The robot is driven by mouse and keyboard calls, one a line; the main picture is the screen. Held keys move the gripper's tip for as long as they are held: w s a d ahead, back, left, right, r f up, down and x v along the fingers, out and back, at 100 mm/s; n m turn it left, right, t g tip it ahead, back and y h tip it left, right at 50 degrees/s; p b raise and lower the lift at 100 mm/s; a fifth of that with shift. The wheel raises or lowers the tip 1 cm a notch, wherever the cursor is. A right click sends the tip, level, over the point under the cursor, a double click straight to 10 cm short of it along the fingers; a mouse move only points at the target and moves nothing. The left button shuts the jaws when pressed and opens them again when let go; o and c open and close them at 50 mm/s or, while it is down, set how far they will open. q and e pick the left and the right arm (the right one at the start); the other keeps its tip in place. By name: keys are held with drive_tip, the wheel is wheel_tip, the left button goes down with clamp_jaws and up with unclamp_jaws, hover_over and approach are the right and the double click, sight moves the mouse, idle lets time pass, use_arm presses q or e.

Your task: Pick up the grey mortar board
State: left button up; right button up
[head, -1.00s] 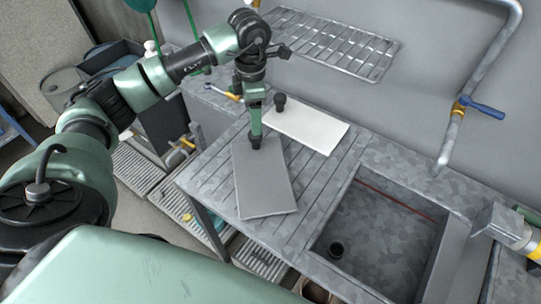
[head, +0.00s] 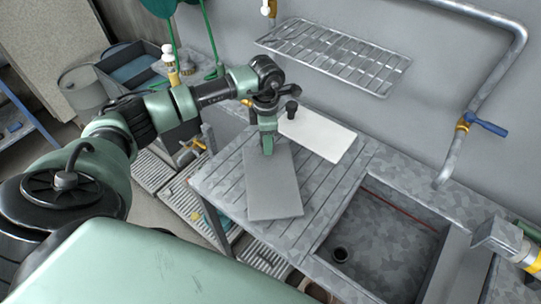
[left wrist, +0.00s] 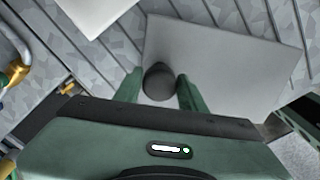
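The grey mortar board (head: 273,190) lies flat on the ribbed grey drainer (head: 226,190). It also shows in the left wrist view (left wrist: 235,70). Its dark round knob (left wrist: 159,82) shows there near the board's edge. My left gripper (head: 267,147) points down over the knob end of the board. In the left wrist view its two green fingers (left wrist: 160,92) stand apart, one on each side of the knob, with small gaps. Their exact height against the knob is hard to tell. My right gripper is not in view.
A white board (head: 318,138) with a dark knob lies behind the grey one. A sink basin (head: 385,240) is to the right. A wire rack (head: 335,57) hangs on the wall behind, and a pipe with a blue-handled valve (head: 487,127) runs at the right.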

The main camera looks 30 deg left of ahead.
use_arm(q)
clamp_jaws()
